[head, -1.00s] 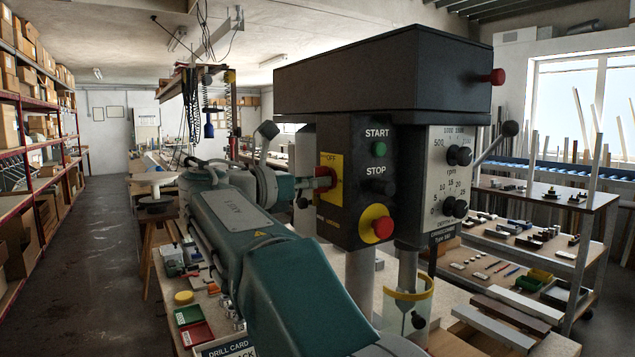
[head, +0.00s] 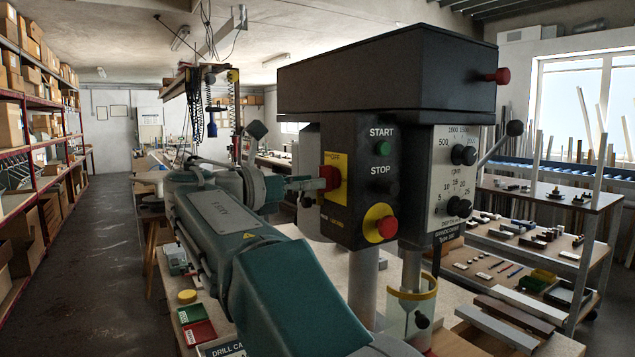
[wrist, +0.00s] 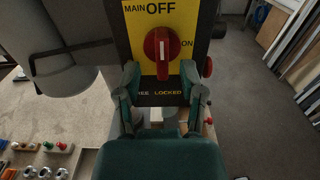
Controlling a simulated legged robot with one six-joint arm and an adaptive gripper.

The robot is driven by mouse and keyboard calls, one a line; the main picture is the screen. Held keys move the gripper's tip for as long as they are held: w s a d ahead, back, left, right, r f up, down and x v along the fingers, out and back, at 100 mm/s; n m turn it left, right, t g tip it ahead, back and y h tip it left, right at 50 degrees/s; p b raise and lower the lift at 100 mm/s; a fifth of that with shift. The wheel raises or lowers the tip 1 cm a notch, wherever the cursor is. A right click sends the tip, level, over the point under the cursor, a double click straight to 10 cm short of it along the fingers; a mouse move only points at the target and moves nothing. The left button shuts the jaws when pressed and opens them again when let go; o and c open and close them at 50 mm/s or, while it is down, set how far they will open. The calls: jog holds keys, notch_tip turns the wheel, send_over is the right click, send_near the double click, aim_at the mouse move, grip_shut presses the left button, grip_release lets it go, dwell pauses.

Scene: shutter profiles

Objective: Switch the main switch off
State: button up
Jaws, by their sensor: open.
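The main switch is a red rotary knob (wrist: 161,47) on a yellow plate (wrist: 133,22) marked MAIN, OFF at the top and ON at the right. In the wrist view its handle stands upright, its white mark in line with OFF. In the head view the knob (head: 329,178) sits on the left side of the drill's black control box. My gripper (wrist: 159,76) is open, with one finger on each side of the knob's lower end and a gap to each. In the head view my gripper (head: 306,184) is close to the knob; exact depth is unclear.
The drill press front has a green START button (head: 383,148), a black STOP button (head: 382,186) and a red mushroom button (head: 386,227). A red and a green tray (head: 199,334) lie on the bench at lower left. A shelf rack (head: 22,150) stands far left.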

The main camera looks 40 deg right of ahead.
jog(key=a, duration=1)
jog(key=shift+w, duration=0.35)
jog(key=shift+f, duration=0.1)
